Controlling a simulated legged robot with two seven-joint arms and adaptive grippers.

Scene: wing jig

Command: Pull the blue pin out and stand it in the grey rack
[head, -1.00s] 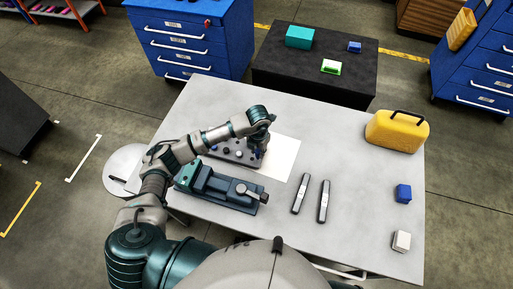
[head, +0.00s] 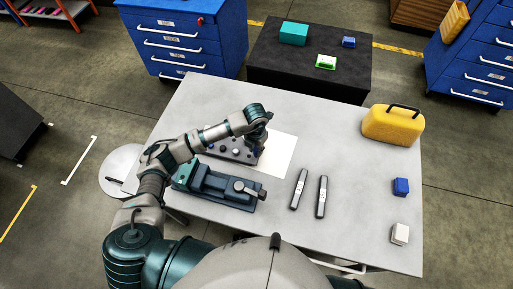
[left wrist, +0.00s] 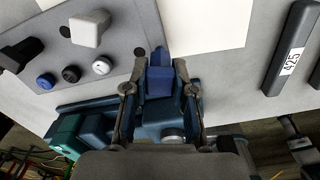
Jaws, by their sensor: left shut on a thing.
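My left gripper (left wrist: 160,92) is shut on the blue pin (left wrist: 160,80), which has a square blue head and a narrower end. In the head view the left gripper (head: 261,148) is over the right end of a grey rack-like board (head: 222,151). In the left wrist view this board (left wrist: 72,98) carries black, white and blue-capped pins, and a dark hole shows near the held pin. I cannot tell whether the held pin's lower end is in the board or clear of it. My right gripper is not in view.
A dark blue-green vise (head: 215,186) stands just in front of the board. A white sheet (head: 281,155) lies to the right, with two dark labelled bars (head: 299,189) beyond it. A yellow case (head: 391,126), a blue block (head: 401,187) and a white block (head: 399,233) are farther right.

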